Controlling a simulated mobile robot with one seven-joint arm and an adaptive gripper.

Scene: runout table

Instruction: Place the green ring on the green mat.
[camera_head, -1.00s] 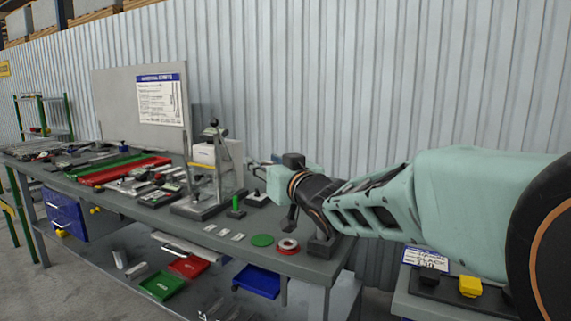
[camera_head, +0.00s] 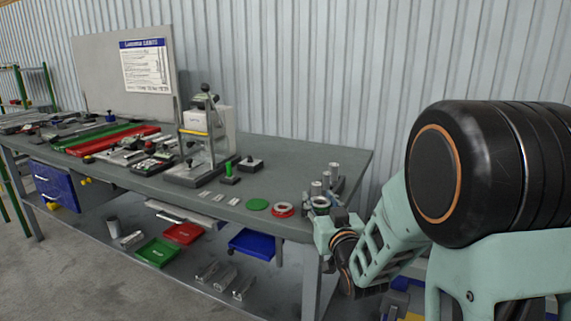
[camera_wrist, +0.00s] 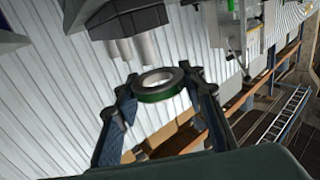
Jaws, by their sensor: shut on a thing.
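The green ring (camera_wrist: 160,95) has a dark green outer band and a pale top edge in the wrist view. My gripper (camera_wrist: 160,86) is shut on it, with one finger on each side. In the head view my gripper (camera_head: 321,207) is at the front right part of the bench, to the right of the green mat. My arm hides part of that corner. The green mat (camera_head: 257,204) is a flat round disc near the bench's front edge, with nothing on it.
A red ring-shaped thing (camera_head: 283,210) with a pale centre lies between the mat and my gripper. Grey cylinders (camera_head: 333,171) stand behind my gripper. Small pale plates (camera_head: 218,197) lie left of the mat. A green-topped post (camera_head: 229,171) and a clear-sided fixture (camera_head: 200,150) stand farther back.

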